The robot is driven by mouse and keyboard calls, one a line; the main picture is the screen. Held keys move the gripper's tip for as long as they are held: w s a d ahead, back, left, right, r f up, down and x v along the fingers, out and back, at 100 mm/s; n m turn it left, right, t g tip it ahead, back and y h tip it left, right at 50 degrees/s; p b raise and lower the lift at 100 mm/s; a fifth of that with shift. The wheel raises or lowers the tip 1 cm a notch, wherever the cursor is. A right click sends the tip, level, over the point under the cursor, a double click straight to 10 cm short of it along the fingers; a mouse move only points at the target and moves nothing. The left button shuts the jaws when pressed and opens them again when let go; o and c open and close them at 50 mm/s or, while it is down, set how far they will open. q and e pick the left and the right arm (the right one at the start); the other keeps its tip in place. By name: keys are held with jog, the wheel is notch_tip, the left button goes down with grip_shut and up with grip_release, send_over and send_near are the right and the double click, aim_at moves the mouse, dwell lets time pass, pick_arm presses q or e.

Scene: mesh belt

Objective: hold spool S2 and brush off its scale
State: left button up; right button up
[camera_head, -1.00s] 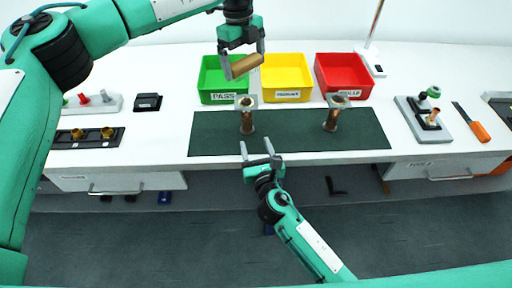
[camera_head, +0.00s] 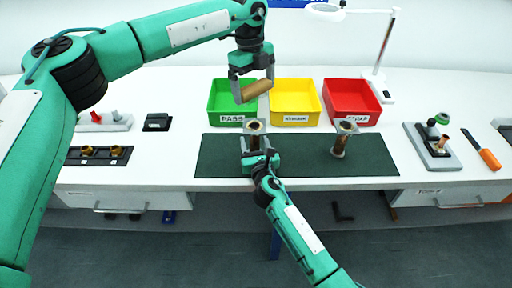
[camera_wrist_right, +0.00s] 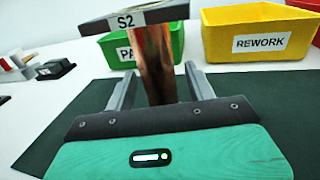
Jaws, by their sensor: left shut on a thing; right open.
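Spool S2 (camera_head: 254,127) stands upright on the dark green mat (camera_head: 298,166); its tag reads S2, and in the right wrist view its copper-brown shaft (camera_wrist_right: 155,62) shows. My right gripper (camera_head: 258,150) is at the near side of the spool, open, with one finger on each side of the shaft in its wrist view (camera_wrist_right: 158,88). My left gripper (camera_head: 252,90) is shut on a tan, roughly cylindrical thing, apparently the brush (camera_head: 257,89), held tilted above and behind the spool. Any bristles cannot be made out. The spool's lower part is partly hidden by my right gripper.
A second spool (camera_head: 342,142) stands on the mat to the right. Green (camera_head: 222,117), yellow (camera_head: 296,120) and red (camera_head: 352,118) bins stand behind. A grey fixture (camera_head: 432,150) and an orange-handled tool (camera_head: 488,158) lie right. The mat between the spools is clear.

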grip_shut()
jog(key=shift+c, duration=0.2)
grip_release()
jog(key=c, duration=1.1)
pick_arm(q)
jog(key=shift+w+d+f+n, duration=0.1)
jog(key=shift+w+f+n, duration=0.2)
jog(key=shift+f+n, duration=0.45)
jog(key=shift+w+d+f+n, duration=0.2)
jog(key=shift+f+n, duration=0.3)
jog(key=shift+n, duration=0.5)
jog(key=shift+w+d+f+n, duration=0.1)
jog(key=shift+w+f+n, duration=0.25)
jog(key=shift+f+n, duration=0.4)
